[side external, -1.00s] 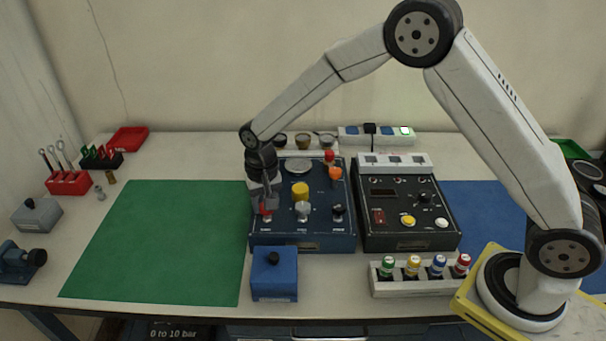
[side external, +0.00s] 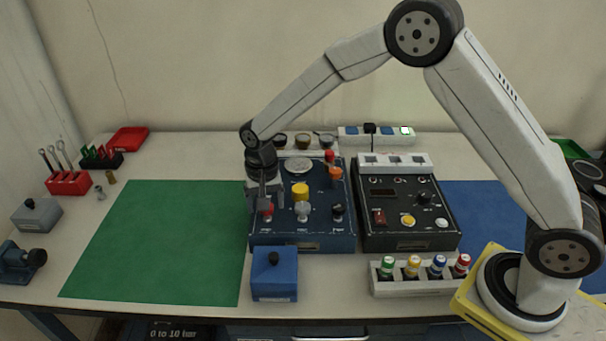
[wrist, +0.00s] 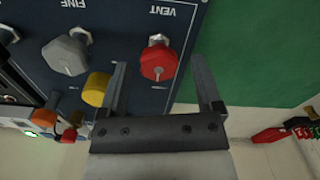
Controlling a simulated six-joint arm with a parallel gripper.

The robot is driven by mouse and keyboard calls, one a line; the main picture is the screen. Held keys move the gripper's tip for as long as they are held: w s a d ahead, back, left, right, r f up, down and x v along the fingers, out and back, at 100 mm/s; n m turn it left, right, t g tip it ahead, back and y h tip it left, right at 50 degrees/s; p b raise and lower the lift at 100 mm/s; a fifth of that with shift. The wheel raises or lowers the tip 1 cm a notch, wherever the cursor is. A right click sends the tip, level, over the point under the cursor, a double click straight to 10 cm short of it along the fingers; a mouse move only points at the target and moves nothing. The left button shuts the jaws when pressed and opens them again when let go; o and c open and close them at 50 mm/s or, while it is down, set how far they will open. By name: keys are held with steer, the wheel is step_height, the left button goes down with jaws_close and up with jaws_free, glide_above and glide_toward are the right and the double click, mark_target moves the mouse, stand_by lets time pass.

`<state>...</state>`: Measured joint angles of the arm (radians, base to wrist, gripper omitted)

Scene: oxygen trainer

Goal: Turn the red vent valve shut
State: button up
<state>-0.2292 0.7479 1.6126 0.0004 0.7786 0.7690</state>
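The red vent valve (wrist: 159,61) is a faceted knob under the VENT label on the dark blue panel. It also shows at the panel's front left in the side external view (side external: 267,209). My gripper (side external: 271,201) is over this corner, pointing down. In the wrist view its two fingers are spread wide, with the red knob between their tip ends and clear gaps on both sides. The gripper is open and empty. I cannot tell the exact height of the fingertips over the knob, or whether the valve is shut.
A grey knob (wrist: 66,55) and a yellow knob (wrist: 97,89) stand near the valve on the panel. A blue box (side external: 274,282) sits in front of the panel. The green mat (side external: 160,240) to the left is clear. A black panel (side external: 408,205) stands to the right.

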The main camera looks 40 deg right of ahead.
mark_target(271, 204)
steer(key=shift+r, duration=3.9)
steer(key=shift+s, duration=0.1)
steer(key=shift+s+d+r, duration=0.1)
steer(key=shift+s+d, duration=0.25)
steer(key=shift+d, duration=0.1)
steer(key=s+d+f+n+t, duration=0.1)
steer(key=s+d+n, duration=0.2)
steer(key=s, duration=0.6)
steer(key=s+d+f+n+t, duration=0.1)
steer(key=s+d+n, duration=0.2)
steer(key=s+d, duration=0.4)
steer(key=s, duration=0.3)
steer(key=shift+s+d+t, duration=0.2)
steer(key=shift+s+t, duration=0.1)
